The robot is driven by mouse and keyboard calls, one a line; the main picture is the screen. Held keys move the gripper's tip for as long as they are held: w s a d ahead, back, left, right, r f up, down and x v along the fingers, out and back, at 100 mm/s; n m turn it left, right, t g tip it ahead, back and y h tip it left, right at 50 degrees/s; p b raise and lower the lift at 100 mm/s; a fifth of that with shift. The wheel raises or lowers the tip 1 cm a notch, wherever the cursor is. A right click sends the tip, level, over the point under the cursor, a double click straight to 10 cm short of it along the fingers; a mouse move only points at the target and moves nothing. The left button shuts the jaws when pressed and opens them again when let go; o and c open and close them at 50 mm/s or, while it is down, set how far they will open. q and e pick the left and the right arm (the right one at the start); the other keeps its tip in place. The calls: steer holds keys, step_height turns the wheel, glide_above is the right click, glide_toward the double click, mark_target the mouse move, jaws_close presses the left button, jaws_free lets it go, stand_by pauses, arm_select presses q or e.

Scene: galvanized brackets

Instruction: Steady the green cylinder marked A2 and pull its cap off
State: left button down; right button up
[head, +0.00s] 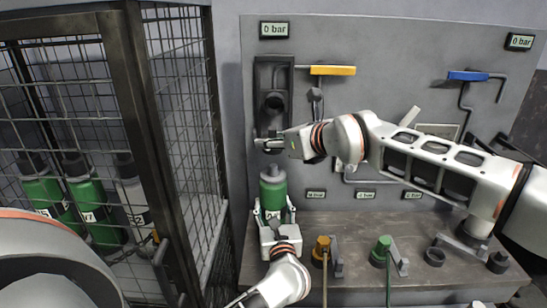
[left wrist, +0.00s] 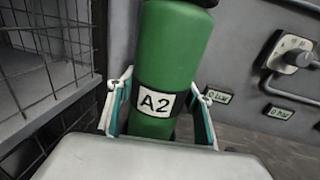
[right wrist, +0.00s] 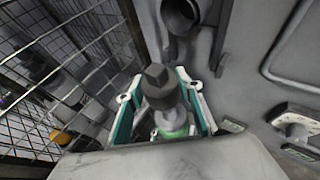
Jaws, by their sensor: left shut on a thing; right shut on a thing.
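The green cylinder marked A2 (head: 272,192) stands upright at the panel's left side. Its A2 label (left wrist: 156,103) faces the left wrist camera. My left gripper (head: 273,211) is shut around its body at label height. My right gripper (head: 272,142) is above the cylinder, shut on the dark cap (right wrist: 160,88). In the right wrist view the cap is between the fingers, and a pale neck and green top (right wrist: 172,130) show below it. The cap appears raised above the neck, but the fingers partly hide the gap.
A wire cage (head: 128,120) with several cylinders, including green ones (head: 92,205), stands at the left. The grey panel (head: 395,40) behind carries yellow (head: 333,70) and blue (head: 467,76) handles. The bench (head: 345,275) holds orange (head: 321,246) and green (head: 383,246) fittings with hoses.

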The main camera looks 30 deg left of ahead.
mark_target(274, 129)
steer(key=shift+r, duration=3.9)
arm_select(q)
steer(key=c, duration=0.9)
jaws_free()
steer(key=shift+o, duration=0.2)
steer(key=v, duration=1.2)
arm_select(e)
steer(key=shift+d, duration=0.1)
